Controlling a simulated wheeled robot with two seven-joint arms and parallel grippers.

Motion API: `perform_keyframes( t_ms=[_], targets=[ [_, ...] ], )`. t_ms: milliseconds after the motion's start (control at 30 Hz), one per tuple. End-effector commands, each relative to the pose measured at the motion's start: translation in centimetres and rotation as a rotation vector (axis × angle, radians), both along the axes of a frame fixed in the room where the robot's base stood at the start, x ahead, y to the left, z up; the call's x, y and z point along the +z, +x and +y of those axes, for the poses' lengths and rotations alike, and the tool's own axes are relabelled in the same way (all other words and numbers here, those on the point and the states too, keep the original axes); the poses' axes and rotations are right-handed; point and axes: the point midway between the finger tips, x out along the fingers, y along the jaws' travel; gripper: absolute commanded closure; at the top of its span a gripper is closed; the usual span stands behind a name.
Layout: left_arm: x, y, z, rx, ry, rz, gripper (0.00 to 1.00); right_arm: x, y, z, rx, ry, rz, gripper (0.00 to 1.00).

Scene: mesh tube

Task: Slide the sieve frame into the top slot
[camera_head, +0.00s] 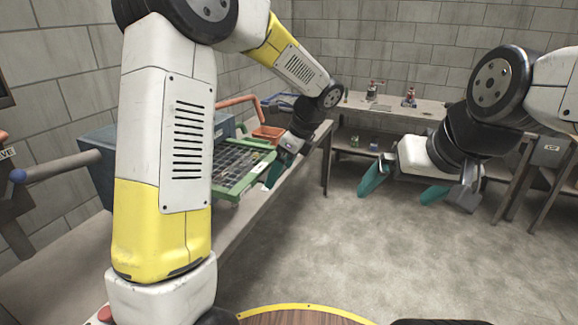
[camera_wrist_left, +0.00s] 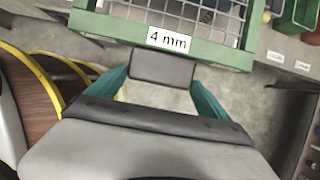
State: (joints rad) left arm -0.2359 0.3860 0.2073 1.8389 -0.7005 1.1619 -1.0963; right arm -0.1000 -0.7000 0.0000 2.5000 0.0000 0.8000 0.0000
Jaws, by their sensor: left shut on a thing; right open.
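The green sieve frame (camera_head: 247,181) with a dark wire mesh lies roughly level over the left bench, its far-left part hidden behind my left arm. In the left wrist view the frame's green front bar (camera_wrist_left: 215,52) bears a "4 mm" label, with a dark grey handle (camera_wrist_left: 162,66) below it. My left gripper (camera_head: 277,166) is shut on that handle, its teal fingers on either side. A blue-grey box (camera_head: 98,150) stands left of the frame, mostly hidden by my arm; its slots cannot be seen. My right gripper (camera_head: 404,188) is open and empty over the floor.
An orange bin (camera_head: 268,133) and an orange tube (camera_head: 238,101) are at the bench's back. A rod with a blue end (camera_head: 18,176) sticks out left of the box. A table (camera_head: 435,108) with small items stands by the back wall. The middle floor is clear.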

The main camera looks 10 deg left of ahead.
Motion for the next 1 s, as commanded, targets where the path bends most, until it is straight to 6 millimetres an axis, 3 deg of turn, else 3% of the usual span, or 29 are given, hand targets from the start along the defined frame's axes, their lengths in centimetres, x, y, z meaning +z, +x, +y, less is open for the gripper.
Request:
perform_keyframes(
  t_ms=[1000],
  targets=[
    [0.0,0.7,2.3,0.000,0.001,0.000,0.82,0.0,0.0,0.0,0.000,0.000,0.000,0.00]
  ],
)
